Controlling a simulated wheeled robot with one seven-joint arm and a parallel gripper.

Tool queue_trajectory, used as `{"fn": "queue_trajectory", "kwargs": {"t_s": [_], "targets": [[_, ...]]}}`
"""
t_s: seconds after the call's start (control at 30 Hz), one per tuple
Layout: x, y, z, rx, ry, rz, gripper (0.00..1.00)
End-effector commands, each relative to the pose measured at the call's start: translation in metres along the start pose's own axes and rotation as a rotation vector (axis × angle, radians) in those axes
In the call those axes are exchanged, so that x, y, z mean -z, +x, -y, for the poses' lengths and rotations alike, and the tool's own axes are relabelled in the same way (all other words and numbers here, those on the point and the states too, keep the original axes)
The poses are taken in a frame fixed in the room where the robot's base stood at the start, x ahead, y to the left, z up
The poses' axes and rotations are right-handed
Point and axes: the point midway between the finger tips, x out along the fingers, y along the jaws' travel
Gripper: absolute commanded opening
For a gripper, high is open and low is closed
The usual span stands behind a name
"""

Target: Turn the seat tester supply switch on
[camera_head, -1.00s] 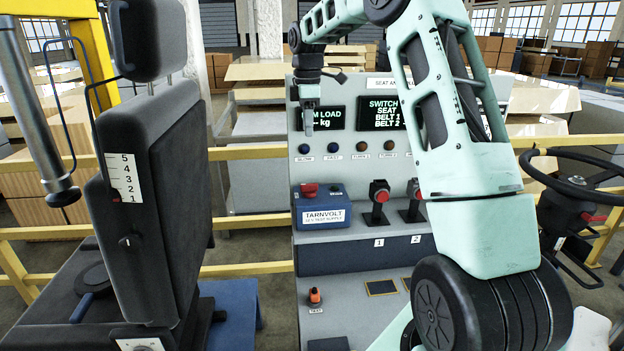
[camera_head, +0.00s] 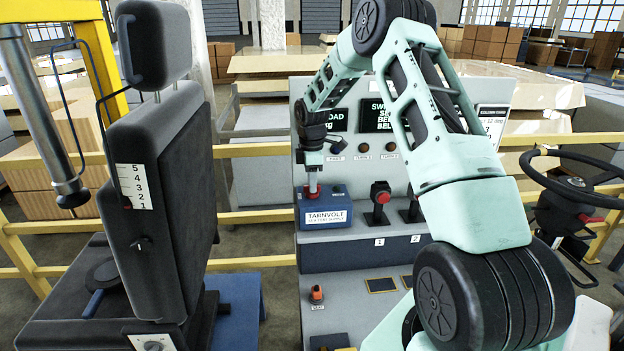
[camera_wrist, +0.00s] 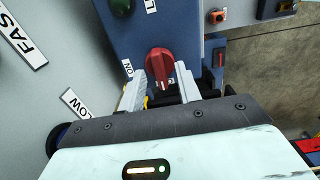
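The supply switch is a red rotary knob (camera_wrist: 160,66) on the face of a blue box (camera_head: 326,216) labelled TARNVOLT. A small ON label (camera_wrist: 127,69) sits left of the knob in the wrist view. My gripper (camera_wrist: 161,76) is open, with one pale finger on each side of the knob's lower part. Blue panel shows beside the knob, and I cannot tell whether a finger touches it. In the head view my gripper (camera_head: 312,188) points down at the box's upper left, and it hides the knob there.
An orange switch (camera_head: 316,293) is on the lower panel. The black seat (camera_head: 165,190) stands left. A steering wheel (camera_head: 575,170) is at the right.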

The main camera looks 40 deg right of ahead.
Motion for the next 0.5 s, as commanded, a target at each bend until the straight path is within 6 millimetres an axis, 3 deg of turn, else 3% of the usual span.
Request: {"fn": "queue_trajectory", "kwargs": {"t_s": [0.4,0.43,0.5], "targets": [[-0.0003,0.0103,0.0001,0.000,0.001,0.000,0.34],[-0.0003,0.0102,0.0001,0.000,0.001,0.000,0.31],[-0.0003,0.0101,0.0001,0.000,0.001,0.000,0.11]]}}
